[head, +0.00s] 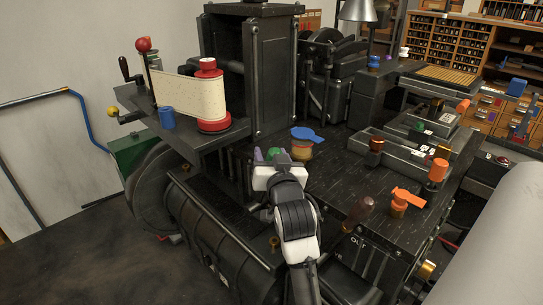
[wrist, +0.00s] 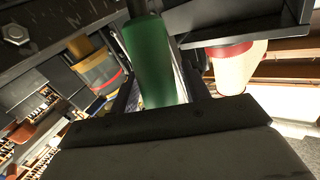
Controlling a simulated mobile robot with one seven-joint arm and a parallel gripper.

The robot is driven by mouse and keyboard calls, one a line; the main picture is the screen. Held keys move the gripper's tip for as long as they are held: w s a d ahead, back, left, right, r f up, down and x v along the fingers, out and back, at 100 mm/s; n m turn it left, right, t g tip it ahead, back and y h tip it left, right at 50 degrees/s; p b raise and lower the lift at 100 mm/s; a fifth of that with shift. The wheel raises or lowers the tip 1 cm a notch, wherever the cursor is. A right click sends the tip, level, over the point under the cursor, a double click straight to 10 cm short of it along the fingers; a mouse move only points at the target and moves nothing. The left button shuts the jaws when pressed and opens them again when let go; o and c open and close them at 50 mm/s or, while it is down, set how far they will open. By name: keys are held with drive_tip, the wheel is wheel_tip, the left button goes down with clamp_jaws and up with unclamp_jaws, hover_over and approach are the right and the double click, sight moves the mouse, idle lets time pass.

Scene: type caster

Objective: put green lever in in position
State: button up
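The green lever (wrist: 148,62) shows in the wrist view as a thick upright green handle between the two fingers of my gripper (wrist: 160,92). Narrow gaps show on both sides of it, so the fingers look open around it and not pressed on it. In the head view, only a small green piece of the lever (head: 273,152) shows just beyond my gripper (head: 268,165). The lever's base and its in position are hidden behind my gripper and arm.
A blue lever (head: 307,134) on a banded base stands close right of my gripper. A purple knob (head: 258,155) is close left. A red-and-cream roll (head: 208,95) stands at the upper left. Orange levers (head: 408,196) and a brown handle (head: 360,211) are farther right.

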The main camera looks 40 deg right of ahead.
clamp_jaws()
drive_tip(key=shift+w+a+r+p, duration=0.1)
drive_tip(key=shift+w+r+p, duration=0.2)
drive_tip(key=shift+w+p, duration=0.35)
drive_tip(key=w+f+n+g+y+p, duration=0.1)
drive_tip(key=w+n+g+p, duration=0.2)
drive_tip(key=w+p, duration=0.7)
drive_tip(key=shift+a+f+g+y, duration=0.3)
drive_tip(key=shift+a+g, duration=0.15)
drive_tip(key=shift+g, duration=0.95)
drive_tip(key=shift+o, duration=0.8)
unclamp_jaws()
drive_tip(key=shift+w, duration=0.15)
